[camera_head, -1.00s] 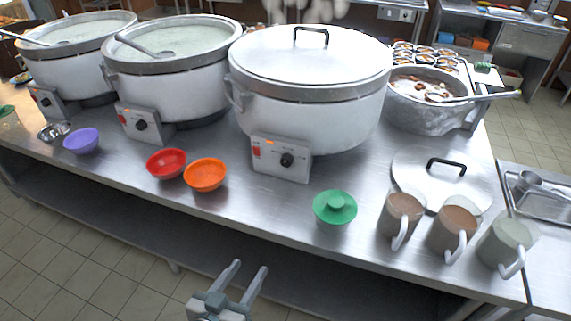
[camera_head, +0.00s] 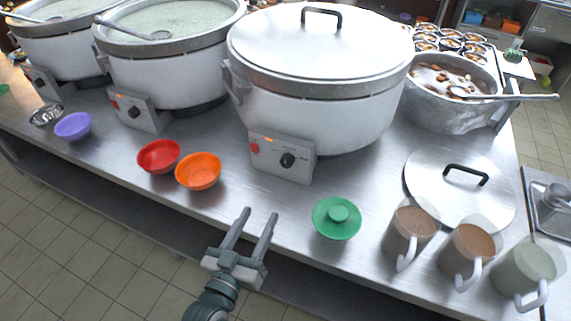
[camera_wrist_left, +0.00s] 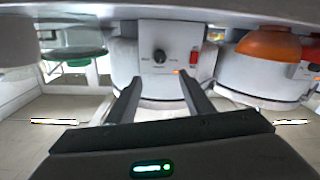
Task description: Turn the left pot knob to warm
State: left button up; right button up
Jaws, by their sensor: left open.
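Three white pots stand in a row. The leftmost pot (camera_head: 75,52) and the middle pot (camera_head: 175,75) are open with pale congee; the nearest pot (camera_head: 315,115) is lidded. The leftmost pot's control box (camera_head: 43,84) is small in view, its knob setting unreadable. The middle box has a dark knob (camera_head: 134,111). The nearest box has a black knob (camera_head: 288,160), also in the left wrist view (camera_wrist_left: 160,57), beside a red switch (camera_wrist_left: 193,55). My left gripper (camera_head: 259,212) is open and empty at the table's front edge, apart from the nearest box and pointing toward it.
Purple (camera_head: 73,126), red (camera_head: 158,156) and orange (camera_head: 198,171) bowls sit before the pots. A loose lid (camera_head: 460,190) lies behind the mugs. Bare tabletop lies before the nearest box.

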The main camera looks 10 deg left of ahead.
pick_arm(q)
jog(key=shift+x, duration=0.8)
jog(key=p, duration=0.2)
send_near(286, 165)
jog(key=p+x, duration=0.2)
jog(key=x, duration=0.6)
jog(key=shift+w, duration=0.15)
pick_arm(e)
jog(key=shift+g, duration=0.5)
jog(key=s+r, duration=0.1)
jog(key=s+d+r, duration=0.1)
jog(key=s+r, duration=0.1)
jog(key=shift+s+d+r, duration=0.1)
jog(key=shift+d+r, duration=0.05)
jog(key=shift+d, duration=0.05)
pick_arm(q)
jog(key=c, duration=1)
jog(key=shift+c, duration=0.2)
